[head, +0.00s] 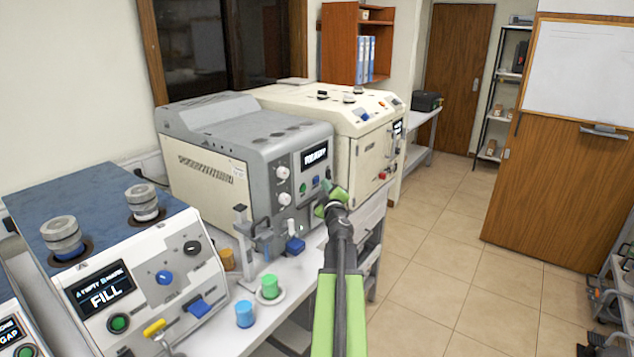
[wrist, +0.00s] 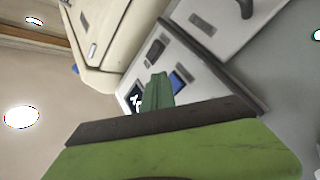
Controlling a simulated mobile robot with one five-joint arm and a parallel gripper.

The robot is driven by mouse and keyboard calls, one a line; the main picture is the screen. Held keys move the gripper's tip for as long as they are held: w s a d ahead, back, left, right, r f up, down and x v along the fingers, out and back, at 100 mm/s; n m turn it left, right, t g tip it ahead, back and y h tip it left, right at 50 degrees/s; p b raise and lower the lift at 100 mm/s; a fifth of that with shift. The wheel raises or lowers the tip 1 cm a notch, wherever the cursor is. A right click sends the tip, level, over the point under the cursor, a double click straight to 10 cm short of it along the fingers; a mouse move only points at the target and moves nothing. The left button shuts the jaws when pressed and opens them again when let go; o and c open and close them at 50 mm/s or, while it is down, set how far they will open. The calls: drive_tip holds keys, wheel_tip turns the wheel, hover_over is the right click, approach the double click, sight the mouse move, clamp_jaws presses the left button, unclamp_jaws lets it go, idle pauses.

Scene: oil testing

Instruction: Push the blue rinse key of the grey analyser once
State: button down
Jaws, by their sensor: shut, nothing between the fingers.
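The grey analyser (head: 240,150) stands mid-left in the head view, with a lit screen (head: 315,154) and small controls on its front. My green gripper (head: 332,200) is at the right end of that front. In the wrist view my shut, empty fingers (wrist: 156,90) reach towards a pale panel. A blue key (wrist: 180,78) lies just right of the fingertips, and a lit screen (wrist: 134,98) is to their left. I cannot tell whether the fingertips touch the panel. In the head view my gripper covers part of the front's right edge.
A cream machine (head: 355,135) stands behind the grey analyser. A blue-topped machine reading FILL (head: 108,296) stands at the front left. A blue cup (head: 244,313) and a green cup (head: 269,286) stand on the bench before the analyser.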

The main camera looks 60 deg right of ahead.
drive_tip(key=shift+w, duration=0.1)
idle(0.3)
drive_tip(key=shift+w, duration=0.3)
drive_tip(key=shift+w, duration=0.45)
idle(0.5)
drive_tip(key=shift+s, duration=0.85)
drive_tip(key=s, duration=0.5)
idle(0.3)
idle(0.7)
